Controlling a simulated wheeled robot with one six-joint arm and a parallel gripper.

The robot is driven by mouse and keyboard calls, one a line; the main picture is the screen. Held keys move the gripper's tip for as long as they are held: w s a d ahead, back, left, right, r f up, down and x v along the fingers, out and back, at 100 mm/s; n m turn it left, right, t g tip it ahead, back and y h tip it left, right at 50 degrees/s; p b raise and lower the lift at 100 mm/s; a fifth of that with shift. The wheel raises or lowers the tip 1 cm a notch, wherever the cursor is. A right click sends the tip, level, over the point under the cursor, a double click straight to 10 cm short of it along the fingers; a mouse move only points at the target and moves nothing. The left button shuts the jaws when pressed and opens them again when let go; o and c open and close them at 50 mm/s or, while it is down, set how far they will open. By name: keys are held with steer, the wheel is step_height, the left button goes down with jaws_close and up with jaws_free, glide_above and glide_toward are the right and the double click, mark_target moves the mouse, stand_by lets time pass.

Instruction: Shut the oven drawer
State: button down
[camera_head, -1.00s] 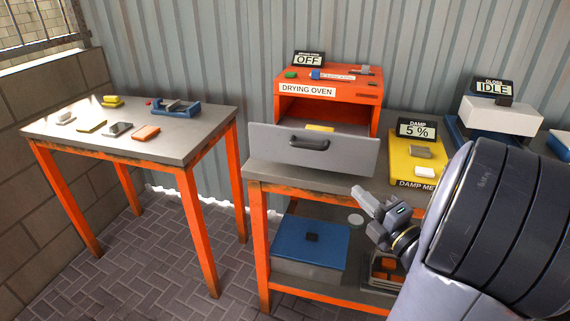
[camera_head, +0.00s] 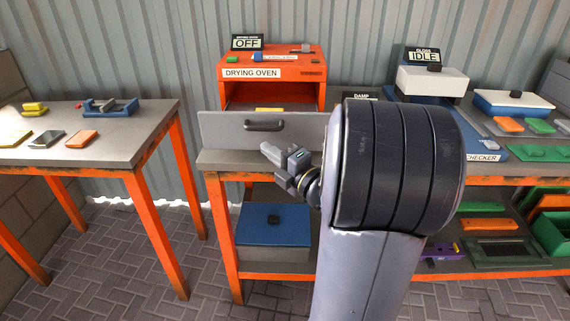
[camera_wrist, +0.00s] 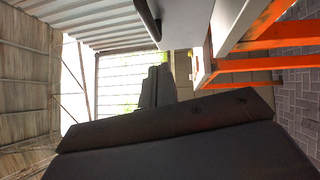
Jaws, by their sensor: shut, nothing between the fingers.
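The orange drying oven (camera_head: 311,92) stands on the workbench with its display reading OFF. Its grey drawer (camera_head: 216,128) is pulled out toward me, with a dark handle (camera_head: 264,125) on the front. A yellow piece (camera_head: 269,109) shows inside, mostly hidden by the drawer front. My gripper (camera_head: 268,151) is shut and empty, just in front of and below the drawer handle; I cannot tell the exact gap. In the wrist view my gripper (camera_wrist: 158,82) points past the grey drawer front (camera_wrist: 185,22) and its dark handle (camera_wrist: 148,20). My arm hides the drawer's right end.
A side table (camera_head: 120,148) with small pieces and a blue clamp (camera_head: 110,107) stands at left, with a floor gap before the bench. A blue-lidded box (camera_head: 272,224) sits on the lower shelf. The gloss checker (camera_head: 432,82) and trays stand at right.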

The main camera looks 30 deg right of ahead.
mark_target(259, 130)
steer(key=shift+w+d+r, duration=0.15)
steer(key=shift+w+d, duration=0.15)
steer(key=shift+w, duration=0.4)
steer(key=shift+w+d+r, duration=0.1)
steer(key=shift+w+d, duration=0.25)
steer(key=shift+w, duration=0.4)
steer(key=shift+w+d+r, duration=0.15)
steer(key=shift+w+d, duration=0.15)
steer(key=shift+w, duration=0.4)
steer(key=shift+w+d, duration=0.1)
